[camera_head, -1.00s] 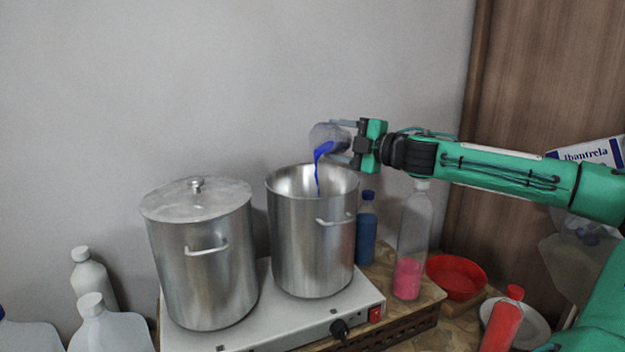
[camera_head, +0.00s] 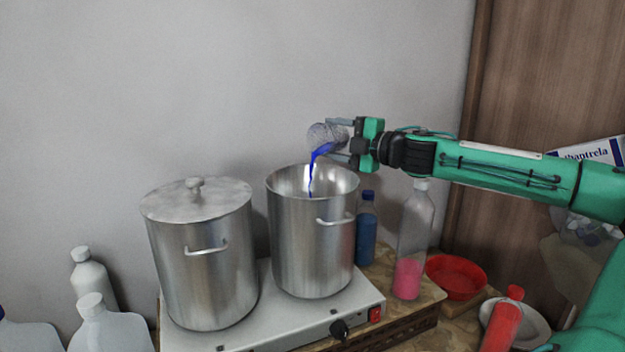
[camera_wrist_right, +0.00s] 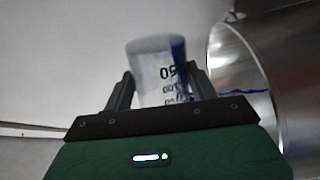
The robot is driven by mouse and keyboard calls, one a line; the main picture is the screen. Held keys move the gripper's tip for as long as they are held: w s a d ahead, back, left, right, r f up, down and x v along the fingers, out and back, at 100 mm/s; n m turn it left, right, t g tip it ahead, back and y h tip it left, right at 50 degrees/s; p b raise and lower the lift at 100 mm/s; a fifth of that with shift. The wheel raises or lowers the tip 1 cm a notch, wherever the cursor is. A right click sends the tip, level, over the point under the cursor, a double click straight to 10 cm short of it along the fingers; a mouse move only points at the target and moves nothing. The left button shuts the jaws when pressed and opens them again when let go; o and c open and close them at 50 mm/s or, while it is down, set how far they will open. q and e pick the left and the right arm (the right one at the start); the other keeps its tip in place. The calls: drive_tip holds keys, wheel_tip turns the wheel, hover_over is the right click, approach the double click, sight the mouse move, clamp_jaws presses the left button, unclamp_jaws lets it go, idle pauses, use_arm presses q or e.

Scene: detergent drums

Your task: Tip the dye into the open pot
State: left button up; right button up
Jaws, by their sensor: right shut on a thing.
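My right gripper (camera_head: 343,143) is shut on a clear beaker (camera_head: 322,133) and holds it tilted above the open pot (camera_head: 312,240). The beaker, with printed marks, also shows between the fingers in the right wrist view (camera_wrist_right: 155,75). Blue dye (camera_head: 316,160) runs from the beaker's mouth in a stream down into the open pot. The pot's steel wall also shows in the right wrist view (camera_wrist_right: 245,70), with some blue near it. The dye's level inside the pot is hidden. My left gripper is not in view.
A lidded pot (camera_head: 200,265) stands left of the open pot on a white hot plate (camera_head: 270,325). To the right are a blue bottle (camera_head: 367,235), a bottle with pink liquid (camera_head: 410,250), a red bowl (camera_head: 457,277) and a red bottle (camera_head: 502,322). White jugs (camera_head: 108,325) stand at left.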

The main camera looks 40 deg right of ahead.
drive_tip(key=shift+a+f+n+b, duration=0.15)
drive_tip(key=shift+f+n+b, duration=0.35)
drive_tip(key=shift+n, duration=0.3)
idle(0.4)
drive_tip(key=shift+a+r+n, duration=0.1)
drive_tip(key=shift+r+n, duration=0.15)
drive_tip(key=shift+n, duration=0.05)
